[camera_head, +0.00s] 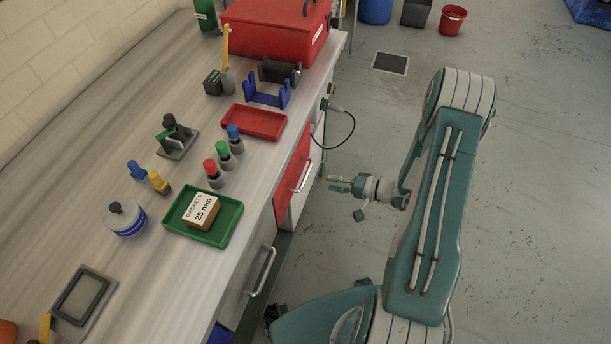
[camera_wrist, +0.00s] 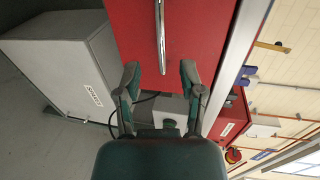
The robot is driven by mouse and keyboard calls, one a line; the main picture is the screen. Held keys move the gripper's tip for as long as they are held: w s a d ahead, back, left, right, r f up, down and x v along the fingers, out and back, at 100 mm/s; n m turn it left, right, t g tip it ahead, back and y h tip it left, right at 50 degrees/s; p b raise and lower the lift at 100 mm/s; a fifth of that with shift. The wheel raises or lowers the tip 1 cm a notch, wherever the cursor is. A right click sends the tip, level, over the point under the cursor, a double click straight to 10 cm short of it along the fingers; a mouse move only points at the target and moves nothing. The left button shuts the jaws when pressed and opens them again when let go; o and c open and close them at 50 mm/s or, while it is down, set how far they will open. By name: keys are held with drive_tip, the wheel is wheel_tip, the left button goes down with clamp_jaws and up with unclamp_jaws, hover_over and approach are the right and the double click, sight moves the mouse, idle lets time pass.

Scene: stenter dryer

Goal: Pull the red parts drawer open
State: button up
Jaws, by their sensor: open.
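The red drawer (camera_head: 290,182) is in the front of the workbench in the head view. Its front looks flush with the bench, and it has a bright bar handle (camera_head: 303,177). In the wrist view the red drawer front (camera_wrist: 199,28) fills the top middle, with the handle (camera_wrist: 160,32) running down it. My gripper (camera_head: 345,196) is to the right of the handle in the head view, apart from it. In the wrist view my gripper (camera_wrist: 159,68) has its fingers spread, one on each side of the handle's line, with nothing held.
The bench top holds a green tray (camera_head: 232,226) with a gaskets box, a red tray (camera_head: 253,122) and a red case (camera_head: 275,32). A grey drawer with a handle (camera_head: 263,272) is nearer. A cable (camera_head: 345,136) hangs beyond my gripper.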

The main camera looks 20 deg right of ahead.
sight(305, 178)
drive_tip(key=x, duration=0.9)
clamp_jaws()
